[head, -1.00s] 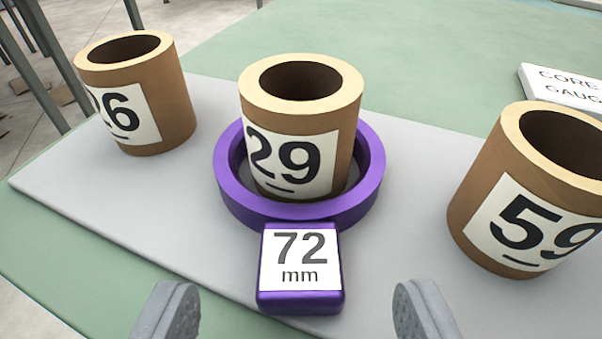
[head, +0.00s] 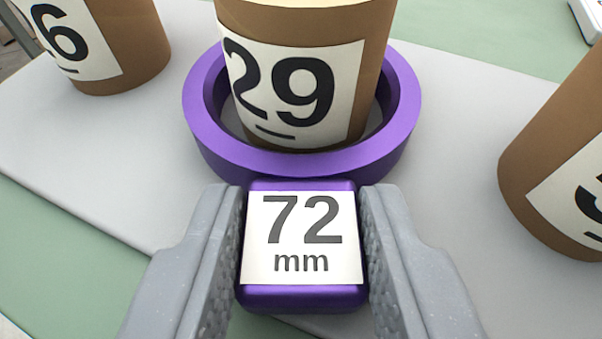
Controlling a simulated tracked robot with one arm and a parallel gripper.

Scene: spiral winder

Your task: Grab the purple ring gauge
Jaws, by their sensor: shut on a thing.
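The ring's far side is hidden behind the core. The ring appears to rest on the grey board.
A brown core with a label ending in 6 (head: 132,50) stands at the upper left. Another brown core (head: 548,150) stands at the right, cut by the frame edge. The grey board (head: 100,150) lies on a green table (head: 80,285). A white sign's corner shows at the upper right.

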